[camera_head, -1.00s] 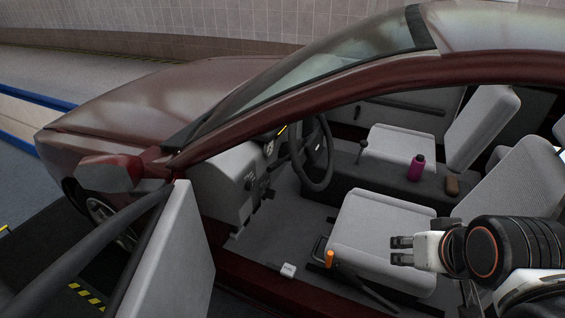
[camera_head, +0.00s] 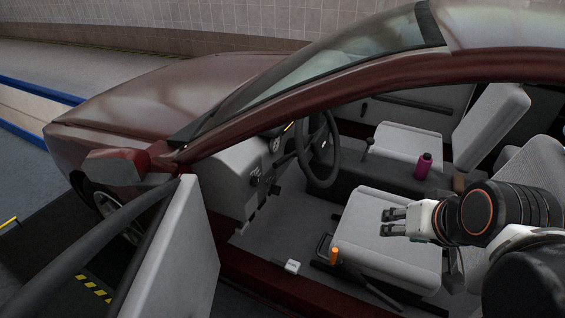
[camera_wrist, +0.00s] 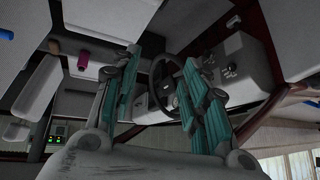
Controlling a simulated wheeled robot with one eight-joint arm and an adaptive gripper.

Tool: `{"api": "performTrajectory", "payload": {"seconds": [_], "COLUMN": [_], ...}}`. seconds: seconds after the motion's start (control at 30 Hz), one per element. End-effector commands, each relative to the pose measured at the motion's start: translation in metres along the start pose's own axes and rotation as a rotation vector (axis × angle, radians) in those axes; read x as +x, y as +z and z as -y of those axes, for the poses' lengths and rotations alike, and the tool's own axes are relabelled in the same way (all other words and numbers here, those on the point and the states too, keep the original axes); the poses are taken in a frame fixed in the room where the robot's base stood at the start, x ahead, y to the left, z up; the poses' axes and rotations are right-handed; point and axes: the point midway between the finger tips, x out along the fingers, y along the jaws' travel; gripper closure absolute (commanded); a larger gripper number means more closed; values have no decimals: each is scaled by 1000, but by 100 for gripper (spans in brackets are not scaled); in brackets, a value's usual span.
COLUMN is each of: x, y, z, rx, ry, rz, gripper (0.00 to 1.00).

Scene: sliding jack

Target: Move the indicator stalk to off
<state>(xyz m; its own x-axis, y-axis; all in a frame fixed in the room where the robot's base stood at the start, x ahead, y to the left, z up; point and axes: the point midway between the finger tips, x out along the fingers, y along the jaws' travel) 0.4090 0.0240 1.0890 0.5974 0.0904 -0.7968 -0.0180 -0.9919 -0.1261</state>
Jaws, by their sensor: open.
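The dark steering wheel (camera_head: 322,150) stands in front of the grey dashboard. A small yellow piece (camera_head: 289,127) shows at its upper left; I cannot tell whether it is the indicator stalk or part of the dial. The stalk's position cannot be read. My gripper (camera_head: 387,222) is open and empty above the near front seat, right of the wheel and well apart from it. In the wrist view, my gripper's teal-padded fingers (camera_wrist: 162,58) are spread, with the steering wheel (camera_wrist: 168,72) beyond and between them.
The open door (camera_head: 175,255) and windscreen pillar (camera_head: 270,113) frame the opening. The near seat (camera_head: 375,240) lies under my gripper. A magenta bottle (camera_head: 423,167) and brown block (camera_head: 459,183) are on the console. An orange-topped lever (camera_head: 333,256) and white box (camera_head: 292,267) are low by the sill.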

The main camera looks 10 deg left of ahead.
Motion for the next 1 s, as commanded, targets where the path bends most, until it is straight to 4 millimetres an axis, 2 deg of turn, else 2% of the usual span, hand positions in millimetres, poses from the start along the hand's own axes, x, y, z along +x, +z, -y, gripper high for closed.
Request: {"api": "performTrajectory", "payload": {"seconds": [0.03, 0.2, 0.5, 0.7, 1.0], "x": [8, 36, 98, 146, 228], "y": [-14, -54, -116, -148, -180], "z": [8, 35, 80, 107, 141], "rx": [26, 126, 304, 427, 614], "ry": [-27, -125, -294, -405, -567], "rz": [-4, -18, -29, -29, -16], "gripper": [59, 59, 59, 59, 59]}}
